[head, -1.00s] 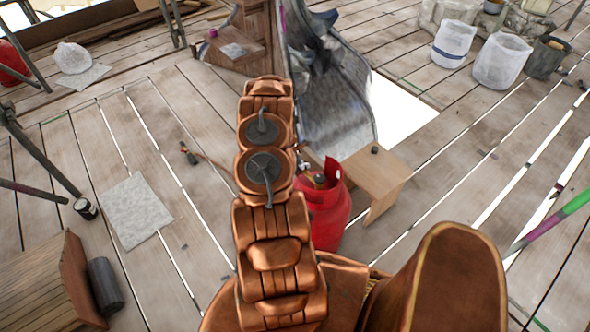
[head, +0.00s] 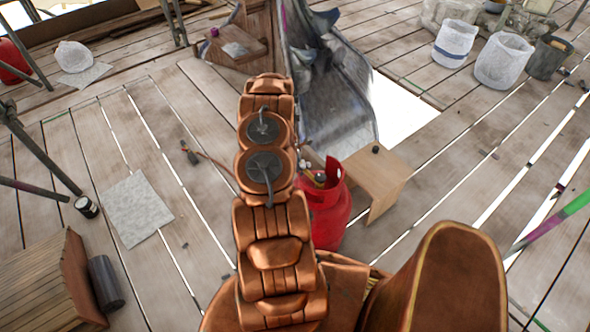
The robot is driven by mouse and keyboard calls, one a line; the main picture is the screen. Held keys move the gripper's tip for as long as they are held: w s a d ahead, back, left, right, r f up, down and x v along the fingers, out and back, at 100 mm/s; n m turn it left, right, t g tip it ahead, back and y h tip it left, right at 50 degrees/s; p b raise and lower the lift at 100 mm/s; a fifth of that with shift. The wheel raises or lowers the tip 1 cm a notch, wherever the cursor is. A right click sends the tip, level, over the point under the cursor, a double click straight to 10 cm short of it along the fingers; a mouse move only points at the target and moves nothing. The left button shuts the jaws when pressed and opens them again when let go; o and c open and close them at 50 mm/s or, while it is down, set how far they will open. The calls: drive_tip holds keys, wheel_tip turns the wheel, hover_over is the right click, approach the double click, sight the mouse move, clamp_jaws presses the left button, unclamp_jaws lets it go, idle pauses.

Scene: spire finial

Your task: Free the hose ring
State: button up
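A red gas cylinder (head: 328,215) stands upright on the planks, partly hidden behind my copper-coloured arm. Its open-sided collar shows a valve (head: 320,180) inside. A thin orange hose (head: 214,161) runs from a small dark torch-like tool (head: 190,153) on the planks toward the arm, which hides the rest. I cannot make out a hose ring. My arm reaches away from me up the middle of the head view. My gripper is not visible.
A small wooden stand (head: 378,184) with a small dark object on top is right of the cylinder. A grey sheet (head: 335,95) hangs beyond it, by a bright opening (head: 400,108). Buckets (head: 503,60) stand at upper right. A wooden box (head: 45,285) lies at lower left.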

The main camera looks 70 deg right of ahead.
drive_tip(key=v, duration=1.1)
drive_tip(key=shift+r, duration=0.3)
drive_tip(key=shift+w, duration=0.1)
